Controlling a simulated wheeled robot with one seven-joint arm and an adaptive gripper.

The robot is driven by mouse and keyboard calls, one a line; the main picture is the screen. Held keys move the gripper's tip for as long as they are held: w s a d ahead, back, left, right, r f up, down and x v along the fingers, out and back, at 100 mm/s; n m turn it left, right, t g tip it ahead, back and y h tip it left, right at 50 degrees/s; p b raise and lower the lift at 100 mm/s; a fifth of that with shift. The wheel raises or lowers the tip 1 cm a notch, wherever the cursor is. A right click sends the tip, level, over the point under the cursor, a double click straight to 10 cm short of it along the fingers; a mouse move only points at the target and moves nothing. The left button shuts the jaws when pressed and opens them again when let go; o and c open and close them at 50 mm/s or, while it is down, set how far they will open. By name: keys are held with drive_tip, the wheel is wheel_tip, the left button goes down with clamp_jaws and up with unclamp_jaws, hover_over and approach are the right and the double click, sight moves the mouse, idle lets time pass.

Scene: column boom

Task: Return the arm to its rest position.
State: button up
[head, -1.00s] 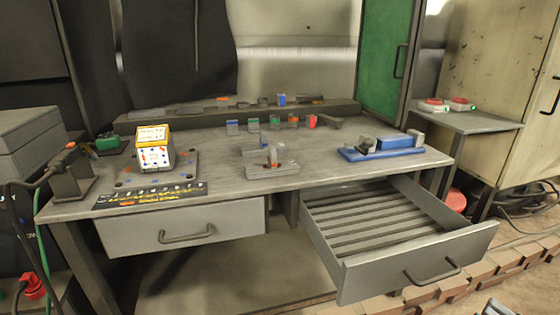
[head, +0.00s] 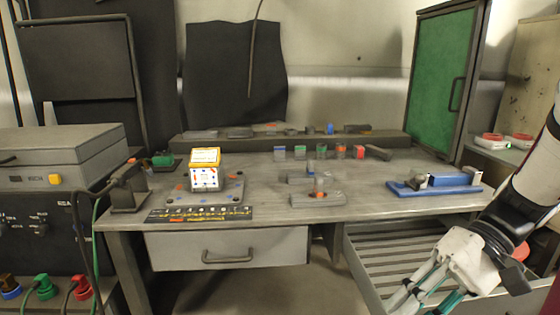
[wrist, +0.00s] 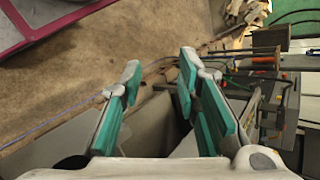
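My gripper (head: 412,294) shows at the lower right of the head view, in front of and over the open right drawer (head: 365,262). In the wrist view my gripper (wrist: 158,85) has its two teal-padded fingers spread apart. Nothing is between them; the floor and grey surfaces show beyond. My arm comes in from the right edge of the head view and hides part of the drawer.
The grey workbench (head: 270,180) holds a white and yellow box (head: 205,172), a grey fixture (head: 318,197) and a blue-based device (head: 435,183). A green-panelled cabinet door (head: 440,75) stands at its back right. A closed left drawer (head: 227,248) is under the top. Open floor shows in the wrist view.

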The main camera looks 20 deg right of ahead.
drive_tip(key=s+a+r+n+h, duration=0.3)
drive_tip(key=s+a+n+h, duration=0.2)
drive_tip(key=s+a+h, duration=0.35)
wheel_tip(320, 180, up, 20)
drive_tip(key=w+a+t+h+p, duration=0.1)
drive_tip(key=t+p, duration=0.3)
drive_tip(key=p, duration=1.4)
drive_tip(key=shift+w+h, duration=0.25)
drive_tip(key=shift+h, duration=0.1)
